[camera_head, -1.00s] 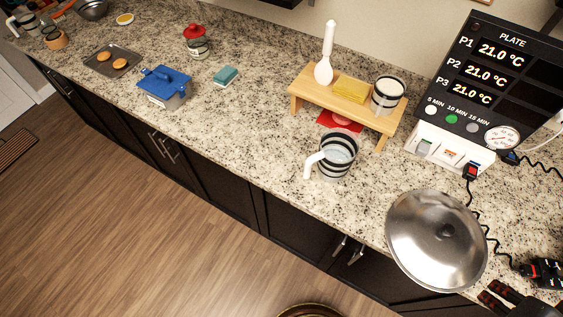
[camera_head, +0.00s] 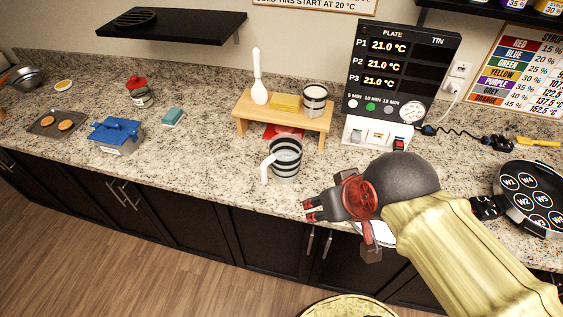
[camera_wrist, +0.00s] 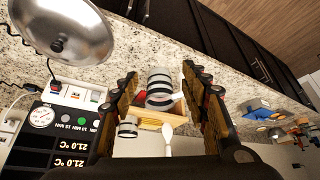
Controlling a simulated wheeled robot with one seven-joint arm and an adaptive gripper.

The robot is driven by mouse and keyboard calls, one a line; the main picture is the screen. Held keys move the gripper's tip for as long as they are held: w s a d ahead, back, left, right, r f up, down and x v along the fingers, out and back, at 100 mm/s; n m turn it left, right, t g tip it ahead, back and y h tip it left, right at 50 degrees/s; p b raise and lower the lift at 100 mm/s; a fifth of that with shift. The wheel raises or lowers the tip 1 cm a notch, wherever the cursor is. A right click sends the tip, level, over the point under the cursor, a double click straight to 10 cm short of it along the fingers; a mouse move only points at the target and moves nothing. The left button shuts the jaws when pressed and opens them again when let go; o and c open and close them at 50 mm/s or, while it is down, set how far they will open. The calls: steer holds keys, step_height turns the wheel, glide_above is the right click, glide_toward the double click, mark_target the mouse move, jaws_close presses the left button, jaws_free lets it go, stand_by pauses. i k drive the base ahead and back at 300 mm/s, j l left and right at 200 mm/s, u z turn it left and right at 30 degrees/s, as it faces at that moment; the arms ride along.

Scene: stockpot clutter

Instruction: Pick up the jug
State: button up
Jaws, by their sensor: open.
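The jug (camera_head: 285,158) is black-and-white striped with a pale handle on its left side. It stands upright on the granite counter, in front of the small wooden stand. My gripper (camera_head: 309,207) is to the right of the jug and nearer the counter's front edge, apart from it. In the wrist view the jug (camera_wrist: 160,88) appears between the two open fingers of my gripper (camera_wrist: 163,92), some way beyond them. Nothing is in the jaws.
The wooden stand (camera_head: 300,117) holds a white spoon, a yellow sponge and a striped cup (camera_head: 314,101). A metal lid (camera_wrist: 62,28) lies near my arm. A display panel (camera_head: 404,72) stands behind.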

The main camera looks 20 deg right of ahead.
mark_target(286, 149)
steer(key=l+u, duration=0.25)
steer(key=u, duration=0.2)
steer(key=l+u, duration=0.3)
steer(key=u, duration=0.15)
steer(key=l+u, duration=0.3)
steer(key=u, duration=0.15)
